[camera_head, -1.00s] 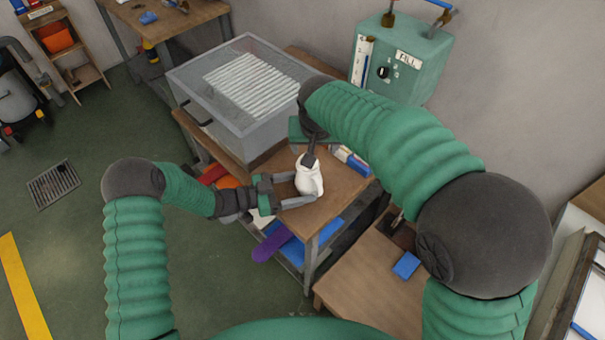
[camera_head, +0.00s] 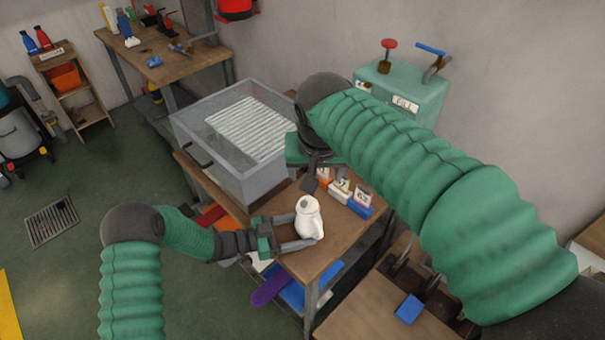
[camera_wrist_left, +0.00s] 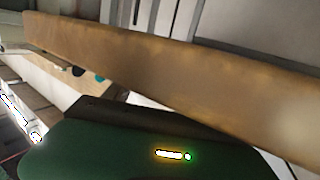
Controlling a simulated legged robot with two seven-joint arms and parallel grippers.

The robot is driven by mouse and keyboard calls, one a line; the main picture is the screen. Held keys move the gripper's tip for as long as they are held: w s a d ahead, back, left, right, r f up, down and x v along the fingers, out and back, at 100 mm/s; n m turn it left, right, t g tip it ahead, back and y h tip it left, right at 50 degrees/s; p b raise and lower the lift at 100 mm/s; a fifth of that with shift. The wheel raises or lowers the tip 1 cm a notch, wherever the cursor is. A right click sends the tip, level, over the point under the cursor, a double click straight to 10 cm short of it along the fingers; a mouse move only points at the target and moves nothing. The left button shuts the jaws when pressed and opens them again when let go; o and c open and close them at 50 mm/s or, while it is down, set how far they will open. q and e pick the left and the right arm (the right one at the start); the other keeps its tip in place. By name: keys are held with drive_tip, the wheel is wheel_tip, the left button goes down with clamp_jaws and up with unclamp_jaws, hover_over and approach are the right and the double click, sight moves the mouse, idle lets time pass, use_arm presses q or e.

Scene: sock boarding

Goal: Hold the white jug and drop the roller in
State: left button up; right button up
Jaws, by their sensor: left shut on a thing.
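The white jug (camera_head: 309,221) stands upright near the front of the small wooden table (camera_head: 322,255). My left gripper (camera_head: 299,232) reaches in from the left and is shut on the jug's lower body. My right gripper (camera_head: 311,184) hangs just above and behind the jug's mouth, apart from it. Its fingers show as a small dark shape, and I cannot tell whether they are open or shut. I cannot make out the roller in either view. The jug's inside is too small to read.
A grey tub with a clear cover (camera_head: 204,165) stands behind the jug. Small labelled blocks (camera_head: 340,190) sit to its right. A green box (camera_head: 405,92) is behind my right arm. A blue block (camera_head: 408,309) lies on the bench at lower right.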

idle(0.4)
use_arm(q)
drive_tip(key=o, duration=1.1)
drive_tip(key=shift+c, duration=0.2)
drive_tip(key=v, duration=1.2)
drive_tip(key=shift+a+f, duration=0.1)
